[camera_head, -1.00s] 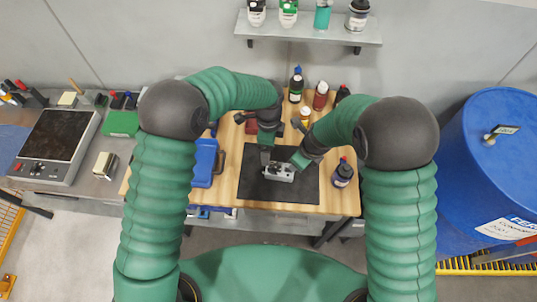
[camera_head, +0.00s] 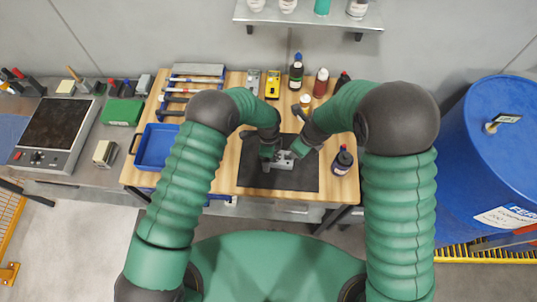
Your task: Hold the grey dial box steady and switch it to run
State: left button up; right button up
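The small grey dial box (camera_head: 284,160) sits on the black mat (camera_head: 300,181) in the middle of the wooden bench. My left gripper (camera_head: 267,161) points down at the box's left end and overlaps it in this view. My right gripper (camera_head: 295,152) reaches in from the upper right, at the box's right end. The fingers are small and dark, so I cannot tell whether either is closed on the box. The dial and its marking cannot be made out; the grippers hide part of the box.
A blue tray (camera_head: 156,147) lies left of the mat. A dark bottle (camera_head: 342,160) stands at the mat's right edge. Several bottles and small items line the bench's back. A scale-like device (camera_head: 52,135) sits on the left counter; a blue drum (camera_head: 497,160) stands at right.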

aim_at(288, 158)
pick_arm(q)
grip_shut()
pick_arm(e)
jog(key=c, duration=0.3)
jog(key=n, duration=0.3)
jog(key=shift+w+a+n, duration=0.1)
jog(key=shift+a+n, duration=0.05)
jog(key=shift+n, duration=0.25)
jog(key=c, duration=0.5)
jog(key=n, duration=0.7)
jog(key=shift+w+a+g, duration=0.25)
jog(key=shift+a+g, duration=0.05)
jog(key=shift+w+a+f+m+g+h, duration=0.25)
jog(key=shift+f+m, duration=0.9)
jog(key=shift+m, duration=4.4)
jog(key=shift+w+a+f+m+g+h, duration=0.1)
jog(key=shift+w+f+m+g+h, duration=0.65)
jog(key=shift+m, duration=4.85)
jog(key=shift+s+a+f+m+t+y, duration=0.15)
jog(key=shift+f+m, duration=1.4)
jog(key=shift+m, duration=4)
